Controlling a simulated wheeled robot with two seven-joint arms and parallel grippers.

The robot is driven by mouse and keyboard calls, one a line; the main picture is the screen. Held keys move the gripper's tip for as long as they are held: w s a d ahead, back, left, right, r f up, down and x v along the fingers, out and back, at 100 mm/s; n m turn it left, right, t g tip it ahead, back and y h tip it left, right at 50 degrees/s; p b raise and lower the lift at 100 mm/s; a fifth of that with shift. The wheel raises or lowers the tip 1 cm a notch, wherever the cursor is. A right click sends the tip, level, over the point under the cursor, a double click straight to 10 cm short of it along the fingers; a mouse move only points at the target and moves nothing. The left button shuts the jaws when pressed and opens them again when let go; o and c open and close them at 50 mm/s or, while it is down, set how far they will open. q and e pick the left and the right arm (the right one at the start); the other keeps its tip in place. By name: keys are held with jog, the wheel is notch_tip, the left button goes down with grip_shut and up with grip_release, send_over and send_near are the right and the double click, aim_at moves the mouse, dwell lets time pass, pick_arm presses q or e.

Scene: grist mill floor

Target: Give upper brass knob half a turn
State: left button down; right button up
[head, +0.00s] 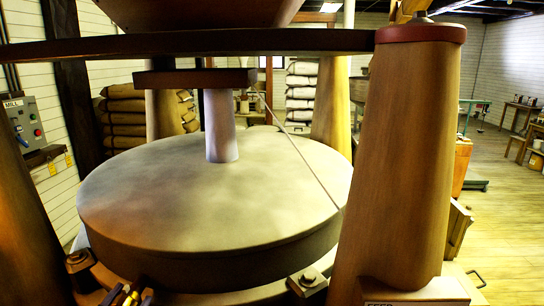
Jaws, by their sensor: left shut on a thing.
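My left gripper (132,297) shows only in part at the bottom edge, left of centre, in front of the round millstone casing. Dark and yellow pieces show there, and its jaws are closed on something. A small brass-coloured bit (115,297) shows there, but I cannot tell whether it is the upper brass knob or part of the gripper. The knob is not clearly seen, and the frame edge cuts off the area below. My right gripper is not in view.
The broad round millstone casing (200,200) fills the middle. A thick wooden post (400,170) stands close on the right, above a partly cut-off label. A control box (28,125) marked MILL is at the left. Stacked sacks (122,120) stand behind. Open floor (505,230) lies to the right.

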pick_arm(q)
jog(key=m+p, duration=0.1)
jog(key=m, duration=0.3)
jog(key=shift+m, duration=0.4)
jog(key=m, duration=0.5)
jog(key=shift+p, duration=0.3)
grip_release()
